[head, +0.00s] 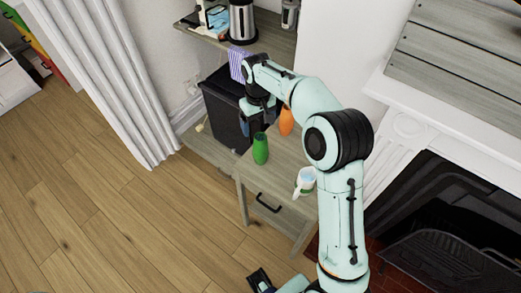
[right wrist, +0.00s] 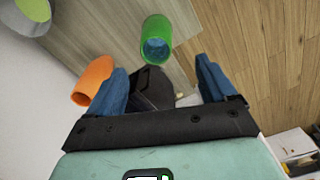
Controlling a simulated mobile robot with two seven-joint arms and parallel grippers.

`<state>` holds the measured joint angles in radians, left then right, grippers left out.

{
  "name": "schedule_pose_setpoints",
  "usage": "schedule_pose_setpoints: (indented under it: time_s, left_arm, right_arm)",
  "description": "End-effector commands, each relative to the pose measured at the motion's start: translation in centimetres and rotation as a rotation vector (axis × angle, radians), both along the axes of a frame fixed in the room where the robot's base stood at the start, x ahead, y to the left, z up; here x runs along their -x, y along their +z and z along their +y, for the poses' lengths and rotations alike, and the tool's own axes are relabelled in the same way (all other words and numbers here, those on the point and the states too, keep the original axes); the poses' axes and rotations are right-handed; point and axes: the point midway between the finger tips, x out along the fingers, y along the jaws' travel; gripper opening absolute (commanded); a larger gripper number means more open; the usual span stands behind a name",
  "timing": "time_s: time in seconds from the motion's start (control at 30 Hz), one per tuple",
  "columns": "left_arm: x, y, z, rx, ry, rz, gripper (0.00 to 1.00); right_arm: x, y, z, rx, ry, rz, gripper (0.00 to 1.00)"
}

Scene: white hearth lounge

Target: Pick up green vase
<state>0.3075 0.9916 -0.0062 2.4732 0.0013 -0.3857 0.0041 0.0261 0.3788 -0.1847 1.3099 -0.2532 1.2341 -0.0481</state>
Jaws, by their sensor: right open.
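The green vase (head: 260,148) stands upright near the left edge of a small wooden table. My right gripper (head: 257,119) is open and empty, pointing down just behind and above it in the head view. In the right wrist view the green vase (right wrist: 157,38) shows its open top, ahead of the gap between the two blue fingertips (right wrist: 160,78) and apart from them. A dark part of mine with a blue tip shows at the bottom edge of the head view, perhaps my left gripper; its jaws cannot be made out.
An orange vase (head: 286,122) stands close behind, beside the left finger in the right wrist view (right wrist: 92,82). A dark bin (head: 222,108) is behind left. A shelf with appliances is above. Open floor lies left.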

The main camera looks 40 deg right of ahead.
Motion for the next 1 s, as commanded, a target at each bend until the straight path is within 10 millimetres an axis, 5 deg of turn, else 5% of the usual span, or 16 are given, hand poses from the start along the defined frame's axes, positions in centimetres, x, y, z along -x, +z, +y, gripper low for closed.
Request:
schedule_pose_setpoints:
  time_s: [0.1,0.7,1.0]
  left_arm:
    - [0.2,-0.5,0.0,0.000,0.000,0.002,0.38]
    - [0.4,-1.1,0.0,0.001,-0.001,0.005,0.38]
    - [0.4,-1.1,0.0,0.000,0.000,0.004,0.38]
  right_arm:
    - [0.1,-2.4,-0.1,0.000,-0.002,0.003,0.84]
    - [0.7,-9.0,-0.4,-0.001,-0.002,0.002,0.84]
    - [0.7,-9.4,-0.4,-0.001,-0.001,-0.002,0.84]
